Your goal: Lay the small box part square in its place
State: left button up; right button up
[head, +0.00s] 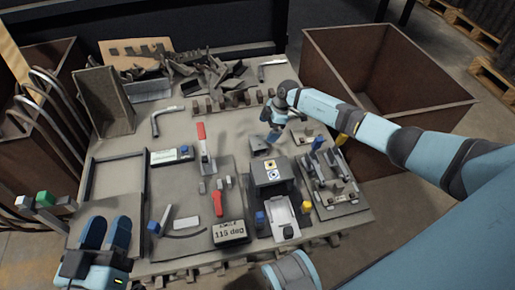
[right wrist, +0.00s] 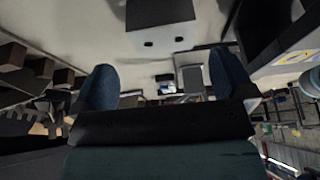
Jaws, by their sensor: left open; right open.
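A small grey box-like part (head: 258,143) sits on the table just left of my right gripper (head: 273,136); I take it for the small box part, but its shape is hard to make out. My right gripper is open above the middle of the table. In the right wrist view its two blue fingers (right wrist: 163,82) stand apart with nothing held between them. My left gripper (head: 108,225) is open and empty at the table's front left corner.
A black machine block (head: 272,172) stands right of centre, beside a fixture plate (head: 335,195) with blue and yellow knobs. Red-handled clamp (head: 202,140), angle display (head: 229,232) and heaped brackets (head: 205,75) crowd the table. Brown bins (head: 420,85) flank it. The framed left area (head: 117,185) is bare.

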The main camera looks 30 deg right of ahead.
aim_at(258, 141)
jog(key=x, duration=0.2)
jog(key=shift+a+f+b, duration=0.15)
jog(key=shift+f+b, duration=0.2)
jog(key=b+x, duration=0.1)
jog(key=x, duration=0.1)
jog(key=b+x, duration=0.1)
jog(key=shift+a+f+b, duration=0.2)
jog(key=shift+a+b, duration=0.15)
jog(key=shift+a, duration=0.2)
jog(key=shift+w+a+f, duration=0.15)
jog(key=shift+f, duration=0.25)
jog(key=shift+a+f+b, duration=0.15)
jog(key=shift+f+b, duration=0.1)
jog(key=shift+b, duration=0.05)
jog(key=c, duration=0.8)
pick_arm(q)
jog(key=shift+m+g, duration=0.7)
jog(key=f, duration=0.4)
jog(key=shift+w+f, duration=0.35)
pick_arm(e)
jog(key=shift+r, duration=0.1)
